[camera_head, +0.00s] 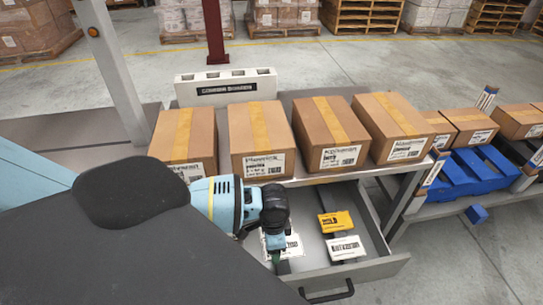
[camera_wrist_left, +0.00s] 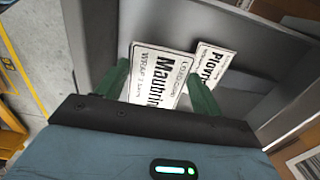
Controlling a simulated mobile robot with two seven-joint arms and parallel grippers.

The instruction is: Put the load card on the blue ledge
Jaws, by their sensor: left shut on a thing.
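My left gripper (camera_head: 277,256) reaches down into the open grey drawer under the bench. My right gripper is not in view.
A yellow card (camera_head: 336,222) and a white block-like card (camera_head: 345,247) lie in the drawer (camera_head: 370,268). Several cartons (camera_head: 260,138) stand on the bench above it. A sign (camera_head: 226,88) stands behind them. Grey floor (camera_head: 470,265) is open at the lower right.

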